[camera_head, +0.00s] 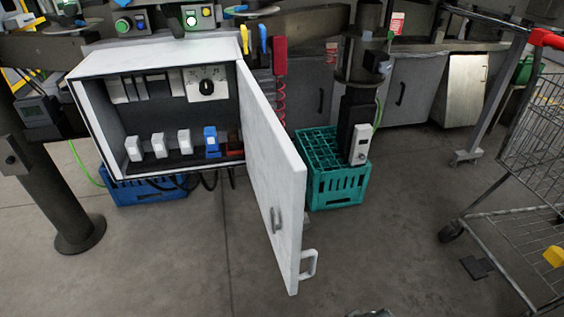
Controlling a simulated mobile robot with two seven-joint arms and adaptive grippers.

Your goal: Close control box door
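The control box (163,48) is a light grey cabinet at the upper left, with its front open. Inside are several white switches, a blue one (211,141) and a dial (206,86). Its door (268,165) is hinged on the box's right side and stands wide open, swung out toward me. A dark handle (277,221) is on the door's face, and a pale handle (309,265) sticks out near its lower free edge. A small grey sliver (371,313) at the bottom edge may be part of my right gripper; its fingers are hidden. My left gripper is out of view.
A teal crate (337,188) stands on the floor right of the door, and a blue crate (147,189) is under the box. A shopping cart (520,215) is at the right. The floor (390,235) between door and cart is mostly clear.

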